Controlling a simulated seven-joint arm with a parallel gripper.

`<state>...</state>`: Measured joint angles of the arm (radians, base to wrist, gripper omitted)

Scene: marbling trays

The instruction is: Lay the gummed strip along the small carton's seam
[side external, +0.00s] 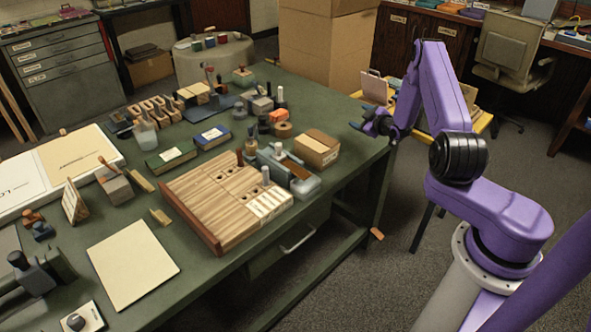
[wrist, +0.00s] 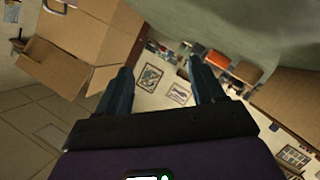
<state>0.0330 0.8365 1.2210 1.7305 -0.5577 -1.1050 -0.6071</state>
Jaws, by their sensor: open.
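The small carton (side external: 316,148) is a brown box with a pale label, sitting near the table's right edge in the side view. My gripper (side external: 357,125) is raised beyond the carton's right side, at the table's edge, apart from it. In the wrist view, the gripper's two dark fingers (wrist: 160,72) are spread with nothing between them. I cannot pick out the gummed strip for certain. A brown roll (side external: 283,129) lies behind the carton, and a grey holder (side external: 275,160) with a brown flat piece stands at its left.
A clear tub (side external: 305,187) and a slatted wooden board (side external: 225,200) are in front of the carton. Bottles and blocks crowd the table (side external: 205,285) behind and left. Tall cardboard boxes (side external: 325,45) stand behind the table.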

